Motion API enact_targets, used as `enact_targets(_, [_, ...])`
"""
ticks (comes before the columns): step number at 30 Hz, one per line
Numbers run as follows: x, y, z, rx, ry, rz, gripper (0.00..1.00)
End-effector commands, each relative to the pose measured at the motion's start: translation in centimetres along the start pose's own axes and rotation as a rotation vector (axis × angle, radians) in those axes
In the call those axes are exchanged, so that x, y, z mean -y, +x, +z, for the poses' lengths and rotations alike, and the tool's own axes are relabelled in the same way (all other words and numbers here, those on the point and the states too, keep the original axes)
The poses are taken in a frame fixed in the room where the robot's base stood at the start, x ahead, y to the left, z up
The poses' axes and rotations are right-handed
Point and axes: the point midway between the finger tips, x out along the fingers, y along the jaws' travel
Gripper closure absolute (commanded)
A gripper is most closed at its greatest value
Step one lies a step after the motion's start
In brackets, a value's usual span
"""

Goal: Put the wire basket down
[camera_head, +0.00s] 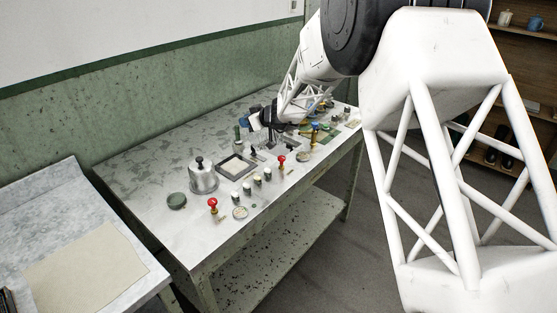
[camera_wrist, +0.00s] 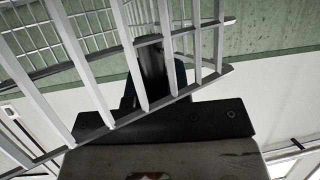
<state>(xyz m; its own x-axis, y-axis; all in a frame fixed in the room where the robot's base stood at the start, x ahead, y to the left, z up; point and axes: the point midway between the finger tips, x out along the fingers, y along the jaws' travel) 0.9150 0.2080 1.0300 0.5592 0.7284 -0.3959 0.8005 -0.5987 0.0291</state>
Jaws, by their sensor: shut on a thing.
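The wire basket (camera_wrist: 126,42) fills the upper left of the wrist view, very close, as pale grey bars joined by darker cross rails. It looks tilted in that view. My gripper (camera_wrist: 152,68) is shut on the basket, with a dark finger showing behind its bars. In the head view my gripper (camera_head: 268,121) is low over the far part of the long table (camera_head: 135,190). The basket is too small and cluttered there to make out clearly. Whether its underside touches the tabletop cannot be told.
A metal canister with a black knob (camera_head: 203,178), a green disc (camera_head: 177,201), a square frame (camera_head: 222,162), red-topped handles (camera_head: 213,204) and several small jars crowd the table. Its near left end is clear. A side table (camera_head: 40,205) bears a beige sheet. A green wall runs behind.

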Motion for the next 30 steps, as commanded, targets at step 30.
enact_targets(30, [-14.9, 1.6, -3.0, -0.009, 0.158, 0.302, 1.0])
